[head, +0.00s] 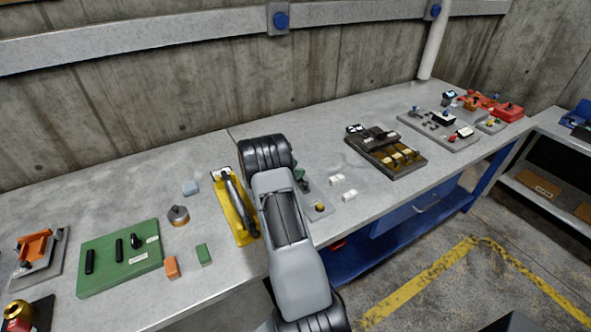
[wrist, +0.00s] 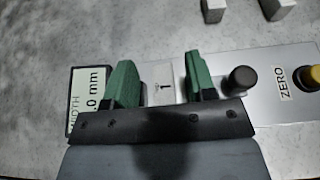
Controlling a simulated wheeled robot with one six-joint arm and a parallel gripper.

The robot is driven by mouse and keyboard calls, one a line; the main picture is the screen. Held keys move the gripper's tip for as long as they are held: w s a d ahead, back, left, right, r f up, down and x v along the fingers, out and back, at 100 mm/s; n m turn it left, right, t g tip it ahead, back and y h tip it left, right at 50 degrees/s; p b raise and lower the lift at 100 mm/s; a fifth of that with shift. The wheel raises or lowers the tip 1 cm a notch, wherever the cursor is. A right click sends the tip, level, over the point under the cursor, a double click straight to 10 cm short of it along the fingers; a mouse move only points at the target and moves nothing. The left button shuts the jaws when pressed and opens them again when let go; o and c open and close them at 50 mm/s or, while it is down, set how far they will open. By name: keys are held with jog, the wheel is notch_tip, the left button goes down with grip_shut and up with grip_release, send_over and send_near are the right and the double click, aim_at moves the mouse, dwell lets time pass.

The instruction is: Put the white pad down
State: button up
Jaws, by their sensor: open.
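My gripper (wrist: 158,68) is open, its two green fingers apart over a grey panel in the wrist view. Between the fingers is a flat white patch (wrist: 165,84) marked "1"; I cannot tell whether it is a label or a pad. Two small white blocks lie on the bench beyond the panel, one at top centre (wrist: 213,9) and one to its right (wrist: 277,8). In the head view the white blocks, a farther one (head: 336,180) and a nearer one (head: 349,195), lie right of my arm, which hides most of the gripper.
The panel carries a width display (wrist: 91,98), a black knob (wrist: 240,79) and a yellow ZERO button (wrist: 315,77). A yellow tray (head: 239,219) lies left of my arm, and a dark tray (head: 408,171) lies to the right. Bare bench surrounds the white blocks.

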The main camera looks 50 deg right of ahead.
jog(key=a+r+m+t+y+b, duration=0.1)
jog(key=a+r, duration=0.4)
jog(key=a, duration=0.3)
jog(key=a+r+m+y+b, duration=0.1)
jog(key=a+r+m, duration=0.1)
jog(key=a+r, duration=0.35)
jog(key=s+a+r+m+t+y, duration=0.2)
jog(key=s+a+m+y, duration=0.3)
jog(key=a, duration=0.8)
jog(key=s+a+r+m+t+y, duration=0.2)
jog(key=s+a+m+t+y, duration=0.3)
jog(key=s+a, duration=0.6)
jog(key=shift+s+a+r+m+y, duration=0.2)
jog(key=shift+a+m+y, duration=0.2)
jog(key=shift+a+m, duration=0.5)
